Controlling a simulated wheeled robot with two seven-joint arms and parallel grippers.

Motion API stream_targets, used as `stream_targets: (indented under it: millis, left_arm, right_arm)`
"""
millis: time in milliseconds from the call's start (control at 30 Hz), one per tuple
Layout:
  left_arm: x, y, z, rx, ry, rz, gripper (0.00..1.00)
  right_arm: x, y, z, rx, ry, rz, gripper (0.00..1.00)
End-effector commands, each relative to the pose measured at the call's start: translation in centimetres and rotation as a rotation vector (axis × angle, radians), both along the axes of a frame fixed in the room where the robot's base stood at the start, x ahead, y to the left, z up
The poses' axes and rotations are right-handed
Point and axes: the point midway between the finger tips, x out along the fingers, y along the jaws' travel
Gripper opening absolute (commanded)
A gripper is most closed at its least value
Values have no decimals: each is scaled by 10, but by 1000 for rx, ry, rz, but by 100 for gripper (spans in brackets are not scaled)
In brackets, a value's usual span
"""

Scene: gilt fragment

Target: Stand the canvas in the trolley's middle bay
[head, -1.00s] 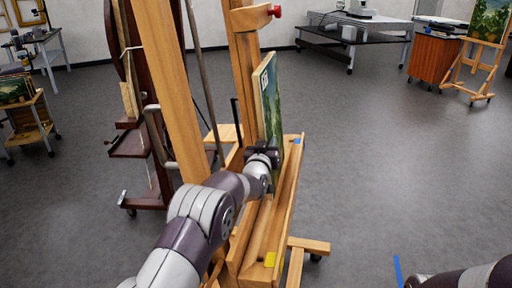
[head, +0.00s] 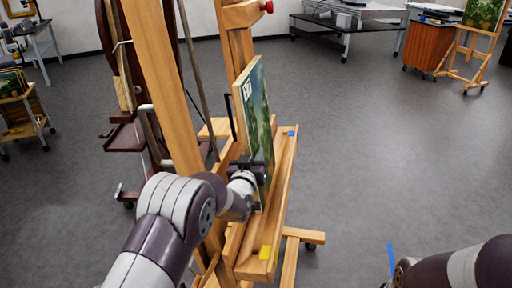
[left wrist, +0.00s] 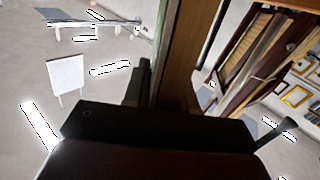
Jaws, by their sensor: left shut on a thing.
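The canvas (head: 261,112), a green landscape with a pale wooden edge and a small white label, stands upright at the wooden easel, just above or on its ledge (head: 284,170); I cannot tell if they touch. My left gripper (head: 260,168) is shut on the canvas's near edge, low down. In the left wrist view, the canvas's brown edge (left wrist: 186,50) rises from between the dark fingers (left wrist: 165,95). The trolley (head: 22,128), a small wooden cart on castors, is at the far left with several paintings in it; its bays are not clear. My right gripper is out of view.
The easel's post (head: 160,85) stands left of the canvas, with a dark wooden easel (head: 125,140) behind it. A grey table (head: 350,25), orange cabinet (head: 432,48) and another easel (head: 470,60) stand at the back right. The floor right of the easel is clear.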

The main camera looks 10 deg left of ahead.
Motion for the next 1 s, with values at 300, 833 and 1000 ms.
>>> stream_targets:
  millis: [300,833,1000]
  left_arm:
    - [-33,1,4,0,-3,-1,0]
    - [-90,3,4,-1,-3,-1,0]
    - [-108,3,4,-1,-3,0,0]
  right_arm:
    - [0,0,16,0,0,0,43]
    - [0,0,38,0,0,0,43]
    - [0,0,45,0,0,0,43]
